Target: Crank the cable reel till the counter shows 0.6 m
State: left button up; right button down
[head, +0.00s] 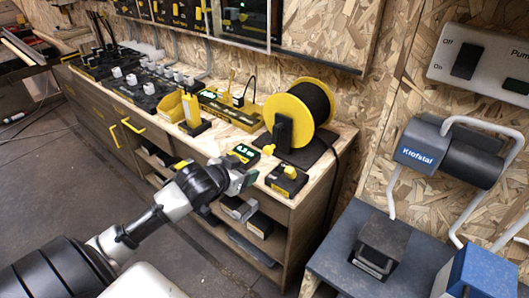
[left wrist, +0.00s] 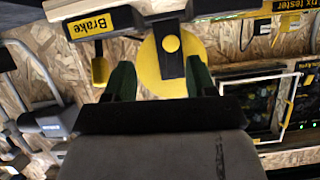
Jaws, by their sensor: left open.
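The cable reel (head: 322,137), a yellow-flanged drum wound with black cable, stands on a black base on the workbench. A yellow crank knob (head: 268,150) shows in front of its black support. The counter (head: 243,153) has a lit green display; its digits are too small to read surely. My left gripper (head: 243,181) is at the bench's front edge, below the counter, open and empty. In the left wrist view, its green fingers (left wrist: 160,78) stand apart with the yellow reel disc (left wrist: 150,72) and knob (left wrist: 171,44) beyond them. My right gripper is not in view.
A black brake box (head: 287,180) with a yellow lever sits at the bench's front right; its "Brake" label shows in the left wrist view (left wrist: 90,25). A blue-topped table (head: 335,255) is at right.

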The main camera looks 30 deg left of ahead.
aim_at(266, 151)
pick_arm(q)
jog(key=shift+t, duration=0.4)
jog(key=x, duration=0.3)
jog(key=r+b+x, duration=0.1)
jog(key=x, duration=0.3)
jog(key=w+a+r+x, duration=0.1)
jog(key=x, duration=0.3)
jog(key=shift+a+b, duration=0.1)
jog(key=shift+b, duration=0.2)
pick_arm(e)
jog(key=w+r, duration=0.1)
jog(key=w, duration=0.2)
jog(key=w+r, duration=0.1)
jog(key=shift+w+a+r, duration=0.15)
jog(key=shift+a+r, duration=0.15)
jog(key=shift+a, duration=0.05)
pick_arm(q)
grip_shut()
